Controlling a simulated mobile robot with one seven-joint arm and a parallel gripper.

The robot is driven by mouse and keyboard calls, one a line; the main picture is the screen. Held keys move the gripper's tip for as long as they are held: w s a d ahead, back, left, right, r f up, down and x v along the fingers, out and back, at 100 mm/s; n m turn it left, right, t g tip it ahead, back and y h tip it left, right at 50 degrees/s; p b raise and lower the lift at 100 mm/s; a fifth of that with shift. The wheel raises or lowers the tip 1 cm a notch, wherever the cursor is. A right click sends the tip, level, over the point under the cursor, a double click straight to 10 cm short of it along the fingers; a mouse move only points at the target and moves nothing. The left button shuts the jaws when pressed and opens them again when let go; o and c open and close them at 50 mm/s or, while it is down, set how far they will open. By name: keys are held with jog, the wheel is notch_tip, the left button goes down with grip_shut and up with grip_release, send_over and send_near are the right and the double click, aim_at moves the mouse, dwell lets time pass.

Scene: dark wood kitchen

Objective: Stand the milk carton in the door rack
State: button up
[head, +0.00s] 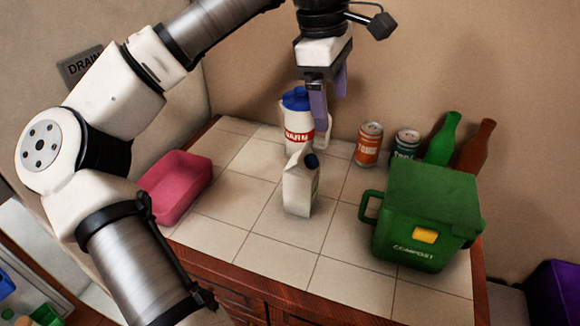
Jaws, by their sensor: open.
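The milk carton (298,190), white with a slanted top and a dark blue cap, stands upright on the tiled counter. My gripper (327,108) is open and empty, pointing down above and behind the carton, clear of it. Its fingers overlap a white jug with a blue lid and red label (297,107) in the picture; I cannot tell whether they touch it. The door rack is not clearly recognisable. A pale-edged compartment (62,287) with blue and green items shows at the bottom left, partly cut off, and may be part of it.
A pink tub (179,185) sits left of the carton. A green compost bin (425,215) stands to the right. The front tiles are clear.

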aim_at(303, 149)
jog(key=a+f, duration=0.1)
jog(key=f, duration=0.1)
jog(key=w+a+f+y, duration=0.1)
jog(key=f, duration=0.2)
jog(key=a+f+y+p, duration=0.1)
jog(key=a+f, duration=0.1)
jog(key=f, duration=0.1)
jog(key=shift+w+f+n, duration=0.25)
jog(key=shift+w+n, duration=0.05)
jog(key=shift+w, duration=0.05)
jog(key=shift+w+f+p, duration=0.2)
jog(key=shift+f+p, duration=0.9)
jog(key=shift+f, duration=1.8)
jog(key=shift+a, duration=0.1)
grip_shut()
